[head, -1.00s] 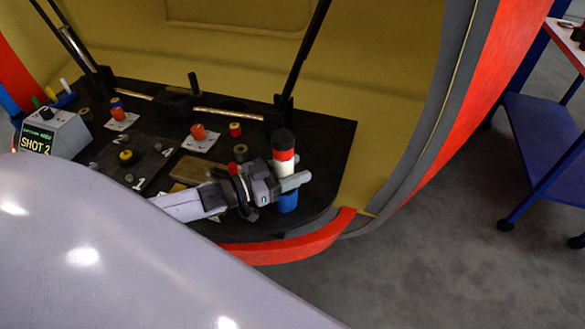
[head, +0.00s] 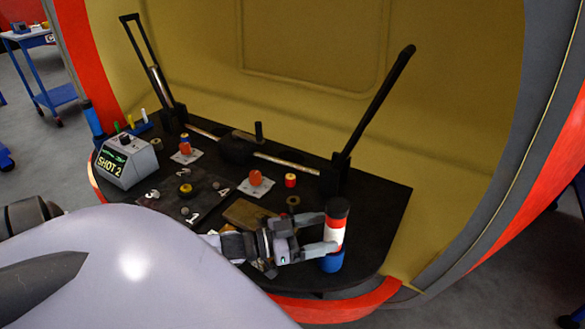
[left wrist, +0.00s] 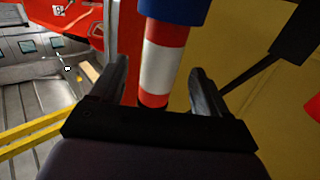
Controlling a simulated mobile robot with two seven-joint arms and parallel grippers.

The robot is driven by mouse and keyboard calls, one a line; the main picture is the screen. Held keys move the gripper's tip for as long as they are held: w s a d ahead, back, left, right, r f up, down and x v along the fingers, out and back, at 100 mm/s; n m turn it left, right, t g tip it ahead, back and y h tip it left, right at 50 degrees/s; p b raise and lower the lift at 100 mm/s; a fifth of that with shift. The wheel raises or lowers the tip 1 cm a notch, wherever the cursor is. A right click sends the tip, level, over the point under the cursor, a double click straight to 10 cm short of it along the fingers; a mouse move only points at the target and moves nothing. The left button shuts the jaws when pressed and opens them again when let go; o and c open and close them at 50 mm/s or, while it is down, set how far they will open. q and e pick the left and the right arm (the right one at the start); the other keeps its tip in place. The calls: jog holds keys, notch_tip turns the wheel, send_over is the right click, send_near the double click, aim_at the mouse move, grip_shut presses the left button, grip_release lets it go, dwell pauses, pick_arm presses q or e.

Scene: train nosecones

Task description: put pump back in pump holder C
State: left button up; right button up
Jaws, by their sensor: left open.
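The likely pump is an upright cylinder (head: 336,237) with a black top, red and white bands and a blue lower end. It stands near the right front edge of the black deck. My left gripper (head: 328,233) is open, with its fingertips close to the cylinder. In the left wrist view the banded cylinder (left wrist: 158,60) passes between the two spread fingers (left wrist: 160,92); I cannot tell whether they touch it. No holder marked C can be made out, and the cylinder's foot is partly hidden. My right gripper is not in view.
The black deck (head: 372,205) carries orange-red knobs on white plates (head: 255,180), a yellow knob (head: 186,189) and a grey "SHOT 2" box (head: 126,160). Tall black levers (head: 372,115) rise behind. A curved yellow wall (head: 440,110) encloses the back and right. A blue cart (head: 40,70) stands far left.

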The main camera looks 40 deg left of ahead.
pick_arm(q)
jog(key=v, duration=0.6)
jog(key=s+d+f+n+g+y, duration=0.4)
jog(key=s+d+f+y, duration=0.3)
jog(key=s+d+f, duration=0.2)
jog(key=shift+s+d+f+g, duration=0.35)
jog(key=shift+d+f, duration=0.9)
jog(key=shift+d, duration=1.1)
